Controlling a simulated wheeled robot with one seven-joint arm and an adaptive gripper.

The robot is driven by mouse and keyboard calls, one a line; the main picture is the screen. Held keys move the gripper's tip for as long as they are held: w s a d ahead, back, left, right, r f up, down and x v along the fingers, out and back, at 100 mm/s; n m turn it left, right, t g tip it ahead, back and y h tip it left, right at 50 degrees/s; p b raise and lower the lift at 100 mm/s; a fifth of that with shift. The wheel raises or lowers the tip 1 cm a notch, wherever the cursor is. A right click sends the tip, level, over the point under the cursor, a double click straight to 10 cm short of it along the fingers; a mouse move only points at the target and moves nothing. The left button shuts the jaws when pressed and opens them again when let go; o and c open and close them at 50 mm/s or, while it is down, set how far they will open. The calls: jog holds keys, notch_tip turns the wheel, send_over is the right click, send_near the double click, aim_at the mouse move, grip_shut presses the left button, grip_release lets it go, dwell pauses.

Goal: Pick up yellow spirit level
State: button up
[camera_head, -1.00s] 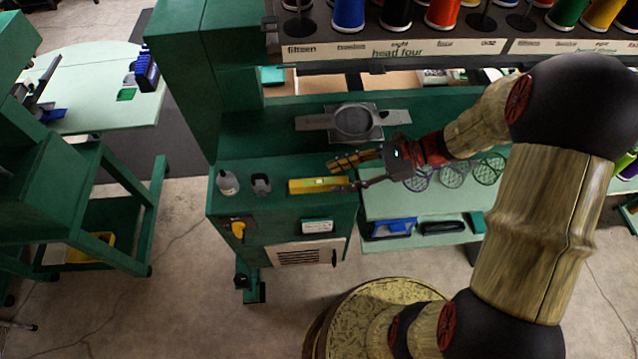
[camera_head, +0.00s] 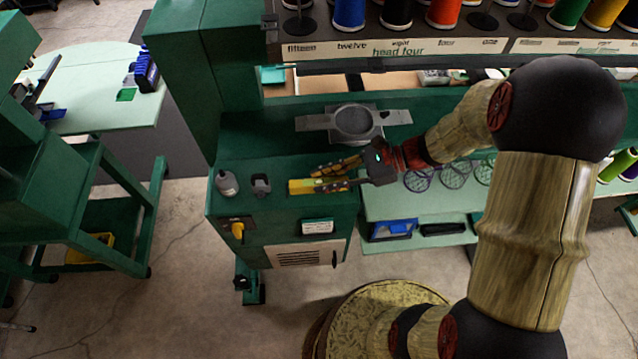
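The yellow spirit level (camera_head: 301,187) lies on the front part of the green machine top, its long side running left to right. My gripper (camera_head: 317,175) reaches in from the right, its two fingers pointing left. A gap shows between the fingers, so it is open. The near finger overlaps the level in the picture and covers part of its middle and right. The far finger is just behind the level. I cannot tell whether either finger touches it.
A grey bottle (camera_head: 227,183) and a small dark grey holder (camera_head: 261,185) stand left of the level. A grey plate with a round ring (camera_head: 354,121) lies behind my gripper. Thread spools (camera_head: 349,14) line the rack above. Purple and green hoops (camera_head: 452,175) are at the right.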

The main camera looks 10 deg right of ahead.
grip_shut()
jog(key=shift+r, duration=0.1)
